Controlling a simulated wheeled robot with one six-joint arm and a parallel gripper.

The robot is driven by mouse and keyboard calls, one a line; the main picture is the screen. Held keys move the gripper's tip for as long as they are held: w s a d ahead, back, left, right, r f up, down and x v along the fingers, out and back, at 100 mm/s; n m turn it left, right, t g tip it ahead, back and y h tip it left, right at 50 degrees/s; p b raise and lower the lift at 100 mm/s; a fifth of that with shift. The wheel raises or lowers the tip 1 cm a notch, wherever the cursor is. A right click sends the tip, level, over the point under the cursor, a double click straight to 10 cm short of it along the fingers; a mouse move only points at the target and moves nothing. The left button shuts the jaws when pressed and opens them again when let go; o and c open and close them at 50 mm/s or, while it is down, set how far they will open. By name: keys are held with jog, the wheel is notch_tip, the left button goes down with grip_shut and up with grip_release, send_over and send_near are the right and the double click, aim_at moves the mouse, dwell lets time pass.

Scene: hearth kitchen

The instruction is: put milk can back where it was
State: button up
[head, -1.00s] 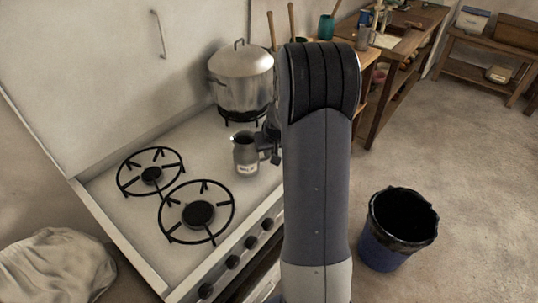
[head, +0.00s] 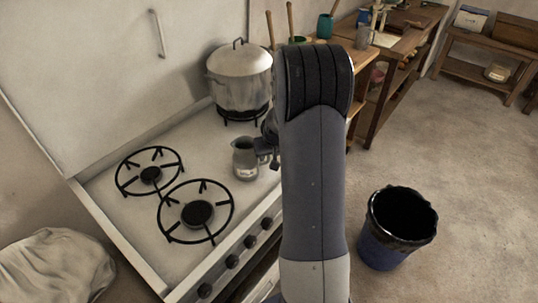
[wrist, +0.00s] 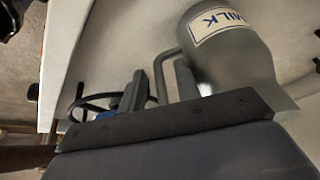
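The milk can (head: 245,160) is a grey metal jug. It stands upright on the white stove top (head: 222,160), right of the burners and in front of the big pot. In the wrist view the can (wrist: 245,65) shows its MILK label, with its handle (wrist: 168,66) toward my fingers. My gripper (wrist: 161,88) has one finger on each side of the handle, with visible gaps, so it looks open around it. In the head view my gripper (head: 268,148) is at the can's right side, partly hidden by my arm.
A large lidded pot (head: 240,78) stands on the back burner, close behind the can. A front burner (head: 198,214) and a left burner (head: 151,174) are empty. A wooden table (head: 395,50) and a dark blue bin (head: 385,250) are to the right.

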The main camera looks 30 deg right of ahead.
jog(key=shift+s+r, duration=0.1)
jog(key=shift+r, duration=0.45)
jog(key=v, duration=1.1)
jog(key=shift+s, duration=0.1)
